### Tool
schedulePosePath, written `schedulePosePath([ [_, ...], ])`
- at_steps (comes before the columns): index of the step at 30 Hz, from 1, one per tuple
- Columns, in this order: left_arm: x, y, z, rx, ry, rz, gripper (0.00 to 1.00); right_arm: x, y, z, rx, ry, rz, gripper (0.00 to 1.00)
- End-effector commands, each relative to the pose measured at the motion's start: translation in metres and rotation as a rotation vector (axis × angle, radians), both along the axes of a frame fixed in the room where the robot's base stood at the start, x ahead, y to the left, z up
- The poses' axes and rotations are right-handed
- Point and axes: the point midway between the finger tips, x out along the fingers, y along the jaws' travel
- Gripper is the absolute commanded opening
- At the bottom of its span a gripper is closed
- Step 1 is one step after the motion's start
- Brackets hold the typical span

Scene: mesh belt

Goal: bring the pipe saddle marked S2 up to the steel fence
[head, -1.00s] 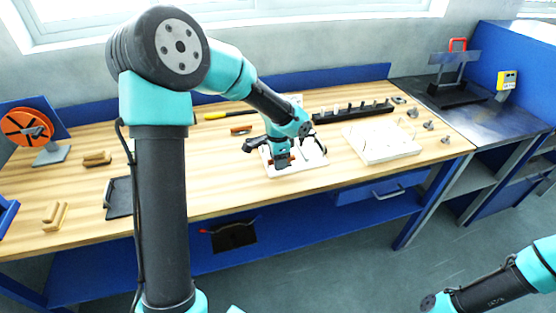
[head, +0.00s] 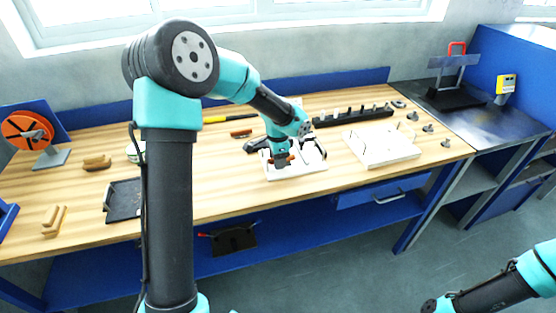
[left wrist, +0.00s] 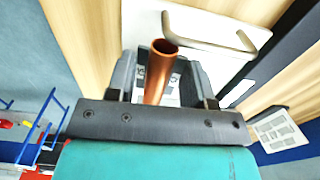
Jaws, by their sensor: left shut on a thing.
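My left gripper (head: 282,161) is low over a white board (head: 315,166) in the middle of the bench. In the left wrist view, its jaws (left wrist: 160,80) are shut on a pipe saddle with a printed white face (left wrist: 172,93). A short copper tube (left wrist: 157,72) stands up between the jaws, its open end facing the camera. I cannot read the S2 mark clearly, and the jaws hide much of the saddle. I cannot pick out the steel fence for certain.
A white plate with pegs (head: 383,146) lies to the right, with several small grey pieces (head: 428,128) beyond it. A black rack (head: 352,116) stands behind. An orange reel (head: 27,131) and wooden pieces (head: 97,162) are at the left. Bare wood lies along the front.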

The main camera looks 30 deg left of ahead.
Motion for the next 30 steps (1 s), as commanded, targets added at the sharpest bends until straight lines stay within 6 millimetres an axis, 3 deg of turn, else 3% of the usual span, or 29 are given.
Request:
schedulePosePath([
  [30, 0.025, 0.015, -0.009, -0.001, 0.002, 0.0, 0.0, 0.0, 0.0, 0.0, 0.0, 0.0, 0.0, 0.51],
])
